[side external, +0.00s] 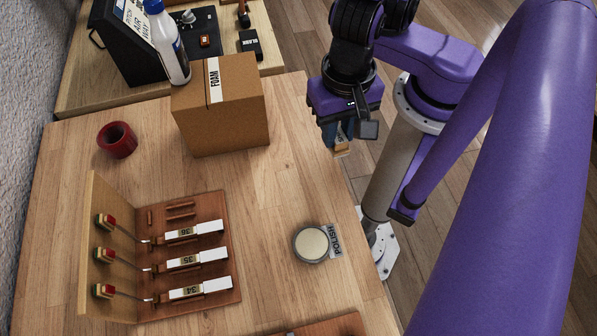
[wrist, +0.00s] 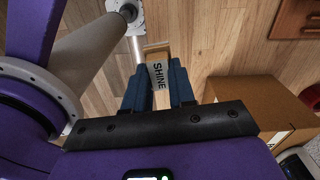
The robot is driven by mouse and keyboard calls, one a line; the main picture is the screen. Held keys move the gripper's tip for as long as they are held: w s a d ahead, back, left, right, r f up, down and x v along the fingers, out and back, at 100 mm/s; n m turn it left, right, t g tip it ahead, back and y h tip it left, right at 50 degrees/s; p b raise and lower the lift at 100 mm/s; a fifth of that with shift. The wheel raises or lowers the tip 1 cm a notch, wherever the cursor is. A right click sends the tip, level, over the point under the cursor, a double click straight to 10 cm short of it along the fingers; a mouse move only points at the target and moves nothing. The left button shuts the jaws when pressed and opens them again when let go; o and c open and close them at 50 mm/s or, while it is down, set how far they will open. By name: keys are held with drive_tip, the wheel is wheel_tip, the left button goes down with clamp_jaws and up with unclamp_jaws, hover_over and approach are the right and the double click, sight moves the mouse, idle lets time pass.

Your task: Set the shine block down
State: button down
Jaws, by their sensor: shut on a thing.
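The shine block (wrist: 158,72) is a small tan wooden block with a white label reading SHINE. My gripper (wrist: 160,85) is shut on it, with one dark blue finger on each side in the wrist view. In the side external view my gripper (side external: 341,137) hangs at the table's right edge, and the tan end of the shine block (side external: 342,149) shows below its fingers. The block looks held above the surface; its exact height cannot be told. Part of it is hidden by the fingers.
A round polish tin (side external: 311,244) sits on the table (side external: 270,200) near the right edge. A FOAM box (side external: 235,115) stands left of my gripper. A red ring-shaped cup (side external: 117,140) and a piano action model (side external: 215,255) are at left. Table between box and tin is clear.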

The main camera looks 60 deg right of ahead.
drive_tip(key=shift+w+a+f, duration=0.6)
drive_tip(key=shift+a+f, duration=0.35)
drive_tip(key=shift+f, duration=0.1)
drive_tip(key=shift+w+a+f, duration=0.55)
drive_tip(key=shift+a+f, duration=0.35)
drive_tip(key=shift+f, duration=0.15)
drive_tip(key=shift+w+a+f, duration=0.6)
drive_tip(key=shift+a+f, duration=0.35)
drive_tip(key=shift+f, duration=0.1)
drive_tip(key=shift+w+a+f, duration=0.15)
drive_tip(key=shift+a+f, duration=0.05)
drive_tip(key=shift+f, duration=1.4)
drive_tip(key=shift+f, duration=0.25)
drive_tip(key=c, duration=0.9)
unclamp_jaws()
drive_tip(key=shift+c, duration=0.2)
